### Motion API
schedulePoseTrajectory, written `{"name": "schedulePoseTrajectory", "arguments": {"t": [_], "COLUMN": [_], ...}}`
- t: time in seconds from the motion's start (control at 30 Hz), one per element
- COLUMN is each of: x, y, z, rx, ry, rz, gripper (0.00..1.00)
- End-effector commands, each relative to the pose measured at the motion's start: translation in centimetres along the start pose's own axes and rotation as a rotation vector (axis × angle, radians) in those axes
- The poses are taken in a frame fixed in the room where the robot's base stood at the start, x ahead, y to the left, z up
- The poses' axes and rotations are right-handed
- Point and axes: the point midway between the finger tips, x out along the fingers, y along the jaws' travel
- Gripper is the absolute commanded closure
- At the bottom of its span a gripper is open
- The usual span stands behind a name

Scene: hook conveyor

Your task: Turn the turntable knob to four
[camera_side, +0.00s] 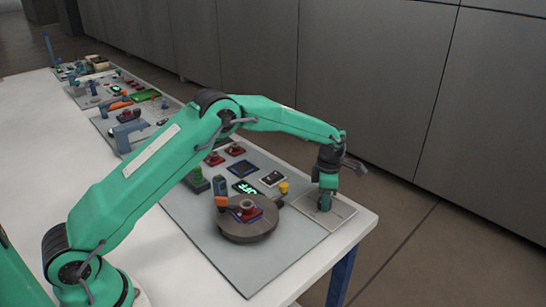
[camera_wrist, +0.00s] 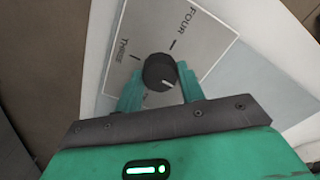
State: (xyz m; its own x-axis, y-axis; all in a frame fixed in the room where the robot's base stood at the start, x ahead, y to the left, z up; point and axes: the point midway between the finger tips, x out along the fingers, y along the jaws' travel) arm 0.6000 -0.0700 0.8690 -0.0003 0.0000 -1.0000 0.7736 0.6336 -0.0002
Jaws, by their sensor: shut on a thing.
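The knob (camera_wrist: 159,70) is dark and round, with a white pointer mark on its lower right part in the wrist view. It sits on a pale dial plate (camera_wrist: 205,42) marked THREE at the left and FOUR at the upper right. The pointer mark faces neither of these words. Another label is mostly hidden below the knob. My gripper (camera_side: 325,204) points straight down at the plate (camera_side: 342,213) near the table's corner. Its two green fingers are shut on the knob, one on each side. In the side view the knob is hidden by the gripper.
A dark round turntable (camera_side: 235,235) stands left of my gripper, bearing a red and blue piece. A yellow part (camera_side: 283,187) is close to my gripper. A lit green display (camera_side: 244,187) and red buttons are behind. The table's right corner is close.

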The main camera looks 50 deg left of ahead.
Motion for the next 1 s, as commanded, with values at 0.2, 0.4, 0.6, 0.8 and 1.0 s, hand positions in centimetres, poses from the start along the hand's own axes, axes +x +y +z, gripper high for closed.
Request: {"name": "schedulePoseTrajectory", "arguments": {"t": [0.2,0.4,0.6,0.8,1.0], "x": [-0.07,-0.08,-0.09,-0.10,-0.11], "y": [0.02,0.02,0.01,0.00,-0.01], "z": [0.04,0.06,0.07,0.09,0.10], "rx": [0.144,0.324,0.514,0.704,0.894], "ry": [-0.001,-0.001,-0.001,-0.001,-0.001], "rz": [0.001,0.001,0.002,0.002,0.002], "gripper": [0.84,0.84,0.84,0.84,0.84]}}
